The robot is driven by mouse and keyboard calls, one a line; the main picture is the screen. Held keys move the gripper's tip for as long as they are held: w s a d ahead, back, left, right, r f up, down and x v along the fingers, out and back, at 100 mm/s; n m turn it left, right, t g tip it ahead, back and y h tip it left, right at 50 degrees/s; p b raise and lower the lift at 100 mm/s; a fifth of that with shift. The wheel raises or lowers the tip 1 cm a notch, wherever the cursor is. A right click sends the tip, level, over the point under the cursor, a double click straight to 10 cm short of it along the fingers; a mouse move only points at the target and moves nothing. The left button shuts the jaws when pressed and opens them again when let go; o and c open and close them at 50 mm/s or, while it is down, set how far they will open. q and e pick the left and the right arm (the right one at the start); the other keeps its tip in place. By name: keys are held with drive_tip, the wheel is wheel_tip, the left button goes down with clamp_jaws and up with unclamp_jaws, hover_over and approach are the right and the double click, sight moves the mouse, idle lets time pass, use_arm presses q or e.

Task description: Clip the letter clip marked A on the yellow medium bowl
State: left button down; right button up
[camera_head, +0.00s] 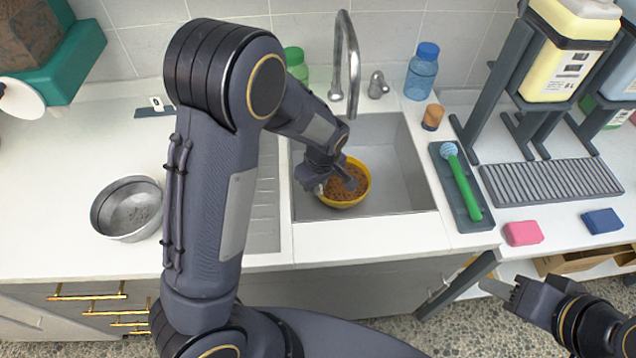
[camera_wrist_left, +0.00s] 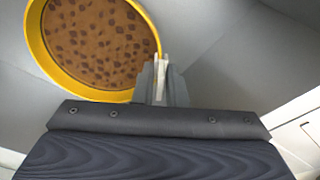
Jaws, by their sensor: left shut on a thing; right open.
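The yellow bowl (camera_head: 345,198) stands in the sink and holds brown speckled food. It fills the upper left of the left wrist view (camera_wrist_left: 62,72). My left gripper (camera_head: 350,184) is at the bowl's rim, seen from above. It is shut on a thin pale piece (camera_wrist_left: 160,72), which looks like the letter clip and is right at the rim. Its letter is not visible, and I cannot tell if it grips the rim. My right gripper (camera_head: 505,288) is open and empty, in front of the counter at the lower right.
The sink (camera_head: 400,190) has a tall faucet (camera_head: 345,60) behind it. A grey metal bowl (camera_head: 127,208) stands on the left counter. A small white tag (camera_head: 157,103) sits on a dark strip at the back. A brush (camera_head: 462,182), sponges and dispensers are at the right.

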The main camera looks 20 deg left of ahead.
use_arm(q)
drive_tip(key=shift+f+b, duration=0.45)
drive_tip(key=shift+b, duration=0.05)
idle(1.0)
drive_tip(key=c, duration=0.9)
unclamp_jaws()
drive_tip(key=shift+r, duration=0.1)
drive_tip(key=shift+r+p, duration=1.9)
drive_tip(key=shift+r, duration=0.55)
